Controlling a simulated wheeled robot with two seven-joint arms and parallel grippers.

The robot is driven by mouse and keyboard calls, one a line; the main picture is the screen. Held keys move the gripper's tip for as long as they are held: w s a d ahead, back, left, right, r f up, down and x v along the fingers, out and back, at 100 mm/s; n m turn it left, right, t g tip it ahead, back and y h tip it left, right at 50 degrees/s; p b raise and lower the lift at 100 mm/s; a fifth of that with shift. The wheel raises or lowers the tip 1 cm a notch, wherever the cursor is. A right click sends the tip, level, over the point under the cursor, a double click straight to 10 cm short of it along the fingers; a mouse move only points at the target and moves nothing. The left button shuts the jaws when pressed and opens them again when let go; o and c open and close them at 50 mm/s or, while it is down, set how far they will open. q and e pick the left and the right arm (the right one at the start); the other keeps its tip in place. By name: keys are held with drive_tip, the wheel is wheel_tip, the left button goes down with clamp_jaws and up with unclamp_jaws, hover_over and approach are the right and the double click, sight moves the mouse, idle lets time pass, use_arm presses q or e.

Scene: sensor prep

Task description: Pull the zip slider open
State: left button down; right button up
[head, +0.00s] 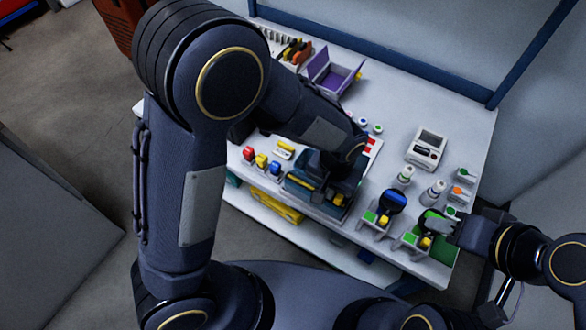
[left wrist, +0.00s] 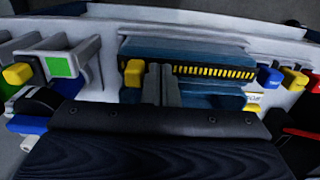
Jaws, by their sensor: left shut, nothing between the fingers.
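The zip case is a teal-blue block (left wrist: 200,50) below my left gripper, with a row of yellow zip teeth (left wrist: 215,72) along it. The yellow zip slider (left wrist: 134,73) shows at the left end of the row in the left wrist view. My left gripper (left wrist: 163,72) is shut and empty, just right of the slider; I cannot tell whether they touch. In the head view the case (head: 297,184) is partly hidden by my left gripper (head: 333,190). My right gripper (head: 450,230) is at a green-and-black item (head: 431,219) at the right; its finger opening is unclear.
Red, yellow and blue small items (head: 262,161) stand left of the case. A stand with a blue-and-black round item (head: 392,201) is to the right. White bottles (head: 433,192), a white device (head: 426,148) and a purple box (head: 325,76) are on the white table (head: 400,108).

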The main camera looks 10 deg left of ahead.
use_arm(q)
wheel_tip(320, 180, up, 7)
drive_tip(key=p, duration=0.5)
drive_tip(key=shift+p, duration=0.35)
drive_tip(key=shift+a, duration=0.1)
drive_tip(key=s+a+r+n+t+h+p, duration=0.2)
drive_tip(key=s+a+r+p, duration=0.1)
drive_tip(key=a+r, duration=0.6)
drive_tip(key=s+a+r+n+t+h+p, duration=0.1)
drive_tip(key=s+a+r+n+h+p, duration=0.15)
drive_tip(key=a+r, duration=0.7)
drive_tip(key=s+a+r+n+t+p, duration=0.1)
drive_tip(key=s+a+r+t+p, duration=0.1)
drive_tip(key=s+r, duration=0.2)
drive_tip(key=shift+s+a+r+t+y, duration=0.2)
drive_tip(key=shift+s+r+t+y, duration=0.15)
drive_tip(key=shift+s, duration=0.9)
